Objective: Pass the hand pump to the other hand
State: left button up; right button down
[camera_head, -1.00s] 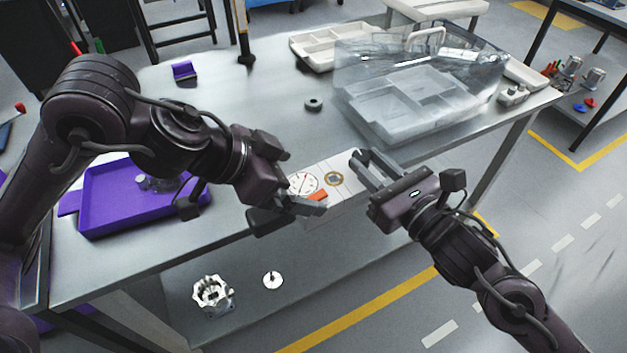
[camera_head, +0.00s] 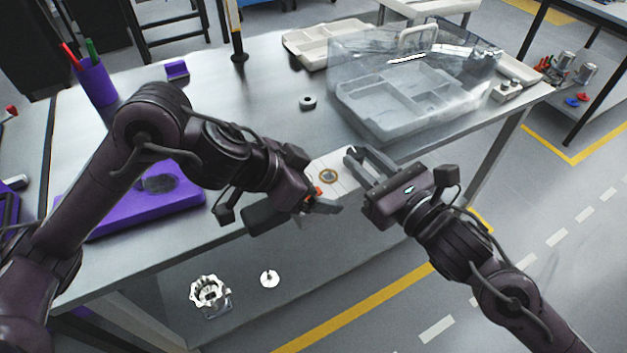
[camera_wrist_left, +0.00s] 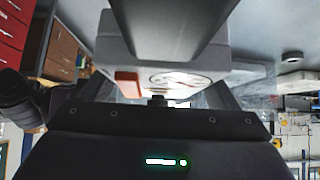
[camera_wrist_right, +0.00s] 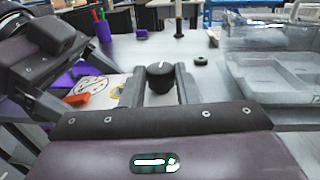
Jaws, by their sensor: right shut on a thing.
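The hand pump (camera_head: 343,181) is a white box with a round gauge, an orange lever and a brass-coloured ring, held above the table's front edge. My right gripper (camera_head: 357,153) is shut on its black knob, which shows between the fingers in the right wrist view (camera_wrist_right: 160,76). My left gripper (camera_head: 322,188) is at the pump's left end, its fingers apart with the pump's end between them. In the left wrist view the gauge (camera_wrist_left: 180,79) and orange lever (camera_wrist_left: 128,84) are close to the palm. The left fingers hide the gauge in the head view.
A clear bin (camera_head: 450,119) with compartments stands at the table's right end. A purple tray (camera_head: 120,215) lies at the left behind my left arm. A dark ring (camera_head: 307,102) lies mid-table. Metal parts (camera_head: 210,292) sit on the lower shelf.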

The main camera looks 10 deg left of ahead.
pick_arm(q)
jog(key=c, duration=0.5)
pick_arm(e)
jog(key=shift+r, duration=0.1)
jog(key=c, duration=1)
grip_release()
jog(key=shift+c, duration=0.2)
